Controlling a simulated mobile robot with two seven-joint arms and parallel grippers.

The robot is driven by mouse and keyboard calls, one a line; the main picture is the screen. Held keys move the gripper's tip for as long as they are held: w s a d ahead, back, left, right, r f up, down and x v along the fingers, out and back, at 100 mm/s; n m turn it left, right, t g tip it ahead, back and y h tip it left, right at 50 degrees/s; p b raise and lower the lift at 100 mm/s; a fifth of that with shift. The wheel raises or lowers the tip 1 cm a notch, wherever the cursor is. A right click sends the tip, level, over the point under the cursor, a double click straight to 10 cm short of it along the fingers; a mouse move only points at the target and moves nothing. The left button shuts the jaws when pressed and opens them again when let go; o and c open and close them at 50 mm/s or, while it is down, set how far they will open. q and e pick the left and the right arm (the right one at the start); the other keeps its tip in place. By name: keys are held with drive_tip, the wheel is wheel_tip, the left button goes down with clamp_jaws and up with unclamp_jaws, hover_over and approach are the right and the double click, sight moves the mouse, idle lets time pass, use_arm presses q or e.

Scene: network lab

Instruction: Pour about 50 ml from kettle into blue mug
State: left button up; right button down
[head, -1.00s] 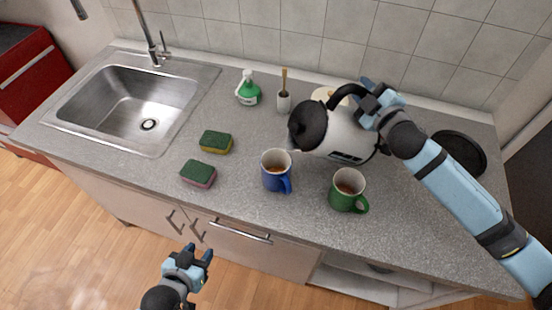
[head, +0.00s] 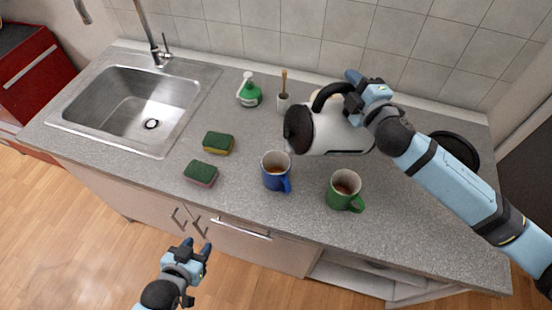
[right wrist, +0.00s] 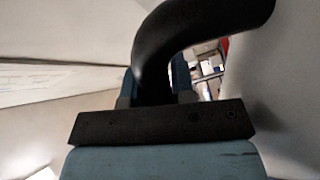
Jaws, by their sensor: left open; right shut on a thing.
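The white kettle (head: 338,137) with a black lid and black handle is held above the counter, tilted with its lid side toward the left. My right gripper (head: 358,92) is shut on the kettle's handle, which also fills the middle of the right wrist view (right wrist: 190,40). The blue mug (head: 275,178) stands upright on the counter, below and left of the kettle, with brown liquid inside. The kettle's lid end is above and just right of the blue mug. I cannot make out a stream. My left gripper (head: 195,252) is open and empty in front of the counter.
A green mug (head: 343,190) with brown liquid stands right of the blue mug. Two sponges (head: 218,143) (head: 201,173) lie to the left. A soap bottle (head: 249,92), a brush in a holder (head: 283,102) and a dark pan (head: 455,150) stand further back. The sink (head: 130,110) is at left.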

sight(348, 85)
drive_tip(key=shift+a+r, duration=0.15)
drive_tip(key=shift+r, duration=0.25)
drive_tip(key=shift+s+a+r+n+p, duration=0.1)
drive_tip(key=shift+a+r+n+p, duration=0.1)
drive_tip(key=shift+n+p, duration=0.15)
drive_tip(key=shift+s+a+r+n+p, duration=0.15)
drive_tip(key=shift+s+a+r+p, duration=0.05)
drive_tip(key=shift+a+p, duration=0.15)
drive_tip(key=shift+s+a+r+n+p, duration=0.1)
drive_tip(key=shift+s+a+r+p, duration=0.1)
drive_tip(key=shift+a+p, duration=0.15)
drive_tip(key=shift+a+r, duration=0.1)
drive_tip(key=shift+a, duration=0.2)
drive_tip(key=shift+d+f, duration=0.2)
drive_tip(key=shift+d, duration=0.05)
drive_tip(key=shift+a+r, duration=0.1)
drive_tip(key=shift+r, duration=0.05)
drive_tip(key=shift+a, duration=0.1)
idle(0.5)
